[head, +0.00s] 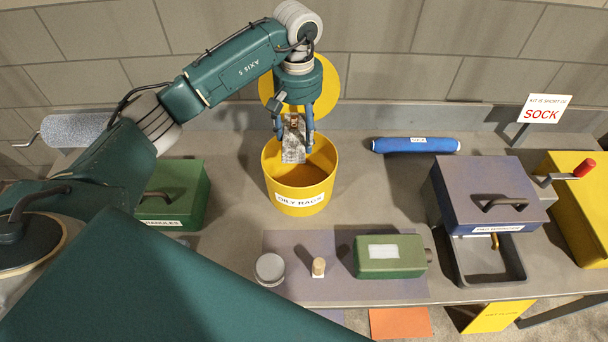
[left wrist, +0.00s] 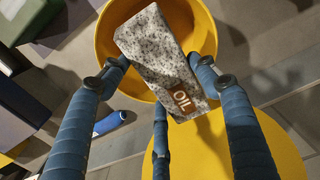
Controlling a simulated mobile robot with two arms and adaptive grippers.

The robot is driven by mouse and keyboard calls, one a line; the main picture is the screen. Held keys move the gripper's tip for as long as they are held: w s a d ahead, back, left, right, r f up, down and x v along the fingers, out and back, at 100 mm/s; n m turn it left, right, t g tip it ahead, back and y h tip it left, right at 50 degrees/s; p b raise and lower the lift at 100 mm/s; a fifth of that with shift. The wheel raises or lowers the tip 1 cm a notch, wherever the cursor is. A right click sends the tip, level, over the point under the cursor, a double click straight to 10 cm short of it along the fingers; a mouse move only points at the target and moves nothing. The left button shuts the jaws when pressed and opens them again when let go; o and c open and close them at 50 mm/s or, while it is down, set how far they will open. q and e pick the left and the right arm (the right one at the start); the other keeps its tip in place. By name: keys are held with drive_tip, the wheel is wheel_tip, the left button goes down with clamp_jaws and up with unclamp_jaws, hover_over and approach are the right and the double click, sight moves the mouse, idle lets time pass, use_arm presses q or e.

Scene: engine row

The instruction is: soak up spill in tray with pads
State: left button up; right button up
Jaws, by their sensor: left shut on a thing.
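My left gripper (head: 294,130) points down over the yellow bin (head: 300,207) labelled OILY RAGS. It is shut on a grey speckled pad (head: 293,152), which hangs at the bin's open mouth. In the left wrist view the pad (left wrist: 160,55) shows a brown OIL patch, with the fingers around it and the bin (left wrist: 110,45) behind. The bin's round lid (head: 328,80) stands open at the back. A dark tray (head: 462,274) sits at the right front, partly hidden by a blue-purple box (head: 485,190) with a handle; I see no clear liquid in it. My right gripper is not in view.
A blue sock (head: 415,145) lies at the back by a SOCK sign (head: 542,110). A green box (head: 178,185) stands left of the bin.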

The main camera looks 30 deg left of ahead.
use_arm(q)
drive_tip(key=o, duration=1.2)
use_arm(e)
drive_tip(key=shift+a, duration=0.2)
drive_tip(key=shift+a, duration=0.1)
use_arm(q)
drive_tip(key=shift+r, duration=0.15)
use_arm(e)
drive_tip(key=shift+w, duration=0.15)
use_arm(q)
wheel_tip(320, 180, up, 12)
drive_tip(key=shift+f, duration=0.1)
